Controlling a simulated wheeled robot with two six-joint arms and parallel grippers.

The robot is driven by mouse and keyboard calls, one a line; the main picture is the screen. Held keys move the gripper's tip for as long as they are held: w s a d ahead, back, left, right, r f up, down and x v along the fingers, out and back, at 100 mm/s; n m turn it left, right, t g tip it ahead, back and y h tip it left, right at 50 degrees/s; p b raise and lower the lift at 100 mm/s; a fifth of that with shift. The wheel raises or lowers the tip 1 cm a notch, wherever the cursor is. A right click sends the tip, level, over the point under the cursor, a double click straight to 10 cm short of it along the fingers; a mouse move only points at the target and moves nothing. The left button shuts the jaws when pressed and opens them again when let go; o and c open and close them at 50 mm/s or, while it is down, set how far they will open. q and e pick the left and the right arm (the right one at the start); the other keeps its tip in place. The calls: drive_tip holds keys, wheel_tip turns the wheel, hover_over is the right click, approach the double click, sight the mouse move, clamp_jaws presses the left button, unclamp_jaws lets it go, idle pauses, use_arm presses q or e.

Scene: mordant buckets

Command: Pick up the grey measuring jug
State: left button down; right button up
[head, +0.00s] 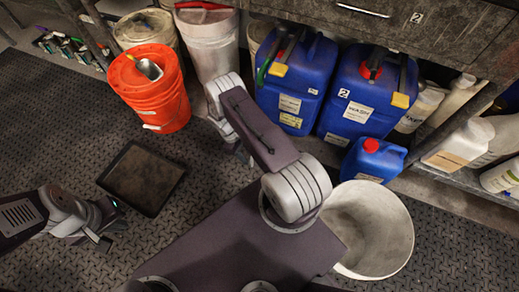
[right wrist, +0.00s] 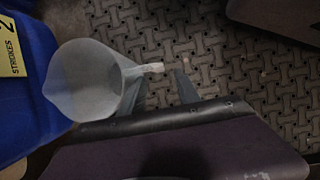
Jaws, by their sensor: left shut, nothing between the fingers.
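The grey measuring jug (right wrist: 88,82) shows in the right wrist view, left of centre, seen from above with its round mouth toward the camera. Its handle (right wrist: 152,67) points right, to the fingertips of my right gripper (right wrist: 162,80). The two fingers stand apart, and the handle's outer end lies at the gap between them; I cannot tell whether they touch it. I cannot make out the jug in the head view, where my right arm covers that area. My left gripper (head: 105,228) is shut and empty above the floor at the lower left.
Blue canisters (head: 297,85) stand under the bench; one (right wrist: 20,75) is close beside the jug. A smaller blue can (head: 372,160) and a pale bucket (head: 385,225) are at right. A dark tray (head: 143,178) lies on the floor.

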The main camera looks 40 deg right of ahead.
drive_tip(key=b+x, duration=0.2)
drive_tip(key=x, duration=0.2)
drive_tip(key=shift+s+d+f+b, duration=0.1)
drive_tip(key=shift+f+b, duration=0.25)
drive_tip(key=shift+r, duration=0.2)
clamp_jaws()
idle(0.7)
